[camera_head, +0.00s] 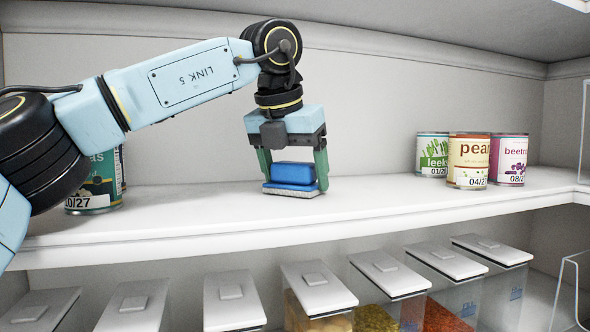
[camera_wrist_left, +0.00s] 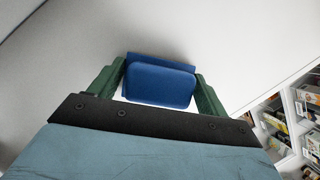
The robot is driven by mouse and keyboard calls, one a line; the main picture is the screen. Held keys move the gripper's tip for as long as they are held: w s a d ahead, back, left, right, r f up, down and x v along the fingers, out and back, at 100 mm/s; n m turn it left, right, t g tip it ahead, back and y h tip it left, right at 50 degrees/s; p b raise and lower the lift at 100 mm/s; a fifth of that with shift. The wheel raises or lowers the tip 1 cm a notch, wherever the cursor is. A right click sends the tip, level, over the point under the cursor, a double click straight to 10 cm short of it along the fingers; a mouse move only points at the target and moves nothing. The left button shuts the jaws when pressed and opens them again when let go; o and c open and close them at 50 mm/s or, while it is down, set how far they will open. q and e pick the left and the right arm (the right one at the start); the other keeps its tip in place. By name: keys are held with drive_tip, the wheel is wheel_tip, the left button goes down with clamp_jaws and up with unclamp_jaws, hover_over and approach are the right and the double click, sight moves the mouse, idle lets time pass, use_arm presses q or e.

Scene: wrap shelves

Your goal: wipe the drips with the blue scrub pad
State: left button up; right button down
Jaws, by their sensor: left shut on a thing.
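The blue scrub pad (camera_head: 293,173) is a blue block with a grey scrubbing layer underneath. My left gripper (camera_head: 293,172) is shut on it from above, one green finger on each side. The pad sits flat at the surface of the white upper shelf (camera_head: 370,206), near its middle. In the left wrist view the pad (camera_wrist_left: 160,82) shows between the two green fingers of my left gripper (camera_wrist_left: 158,88). I see no drips in either view; any under the pad are hidden. My right gripper is in neither view.
Leek (camera_head: 432,155), pea (camera_head: 470,160) and beetroot (camera_head: 510,160) cans stand on the shelf at right. Another can (camera_head: 95,185) stands at left, partly behind my arm. Several lidded bins (camera_head: 318,287) line the lower shelf. Shelf space between the pad and the right cans is clear.

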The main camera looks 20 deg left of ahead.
use_arm(q)
wheel_tip(320, 180, up, 2)
drive_tip(key=shift+r+p, duration=0.2)
drive_tip(key=shift+p, duration=0.6)
drive_tip(key=shift+r, duration=1.75)
